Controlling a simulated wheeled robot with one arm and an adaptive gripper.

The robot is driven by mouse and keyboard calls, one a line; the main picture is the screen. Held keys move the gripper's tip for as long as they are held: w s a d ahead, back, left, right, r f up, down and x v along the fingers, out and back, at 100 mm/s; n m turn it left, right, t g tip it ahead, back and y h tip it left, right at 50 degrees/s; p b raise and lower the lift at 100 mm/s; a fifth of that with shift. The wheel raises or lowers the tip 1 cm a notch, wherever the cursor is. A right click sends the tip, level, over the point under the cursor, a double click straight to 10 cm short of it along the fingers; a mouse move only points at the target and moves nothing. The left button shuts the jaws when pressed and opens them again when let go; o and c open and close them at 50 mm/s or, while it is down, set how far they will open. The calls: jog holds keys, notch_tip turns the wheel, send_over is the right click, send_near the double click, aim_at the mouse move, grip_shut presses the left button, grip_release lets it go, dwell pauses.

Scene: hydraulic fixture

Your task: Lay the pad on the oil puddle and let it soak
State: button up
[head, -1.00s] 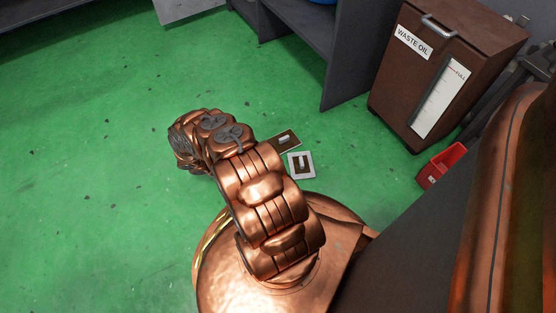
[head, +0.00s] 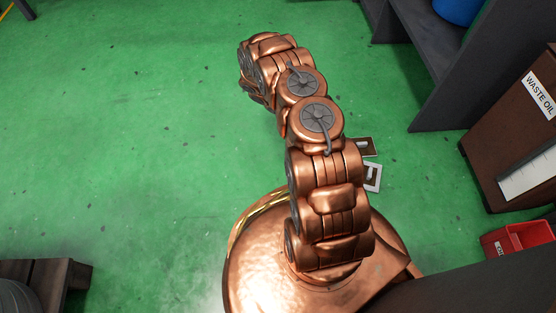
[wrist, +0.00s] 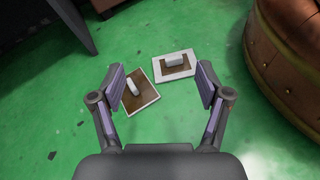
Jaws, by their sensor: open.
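Two flat, square pad-like pieces with light upright grips lie on the green floor. One is mostly brown (wrist: 140,91) with a thin pale edge; the other has a wide white border (wrist: 188,57) around a brown middle. In the head view both the brown piece (head: 369,152) and the white-bordered piece (head: 376,187) are partly hidden behind my arm. My gripper (wrist: 160,78) is open and empty above the floor. In the wrist view the brown piece shows near its left finger, the white-bordered one further right. I cannot make out a separate oil puddle.
A brown waste oil cabinet (head: 490,150) and a red bin (head: 515,240) stand at the right. A grey shelf unit (head: 450,85) is behind them, with a blue object (head: 458,10). A dark low stand (head: 70,285) is at lower left. The left floor is clear.

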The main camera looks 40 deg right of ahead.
jog(key=a+r+m+t+y, duration=0.2)
jog(key=a+r, duration=0.4)
jog(key=r, duration=0.4)
jog(key=a+r+m+t+y, duration=0.1)
jog(key=a+r+t+y, duration=0.1)
jog(key=a+r, duration=0.7)
jog(key=s+a+r+t+y, duration=0.2)
jog(key=s+a+r, duration=0.4)
jog(key=a, duration=0.3)
jog(key=s+a+r+m+t+y, duration=0.1)
jog(key=s+a+r+t+y, duration=0.1)
jog(key=s+a+r, duration=0.4)
jog(key=s+a+t, duration=0.1)
jog(key=s+a, duration=0.1)
jog(key=a, duration=0.1)
jog(key=shift+s+m, duration=0.2)
jog(key=shift+m, duration=0.1)
jog(key=shift+r, duration=0.15)
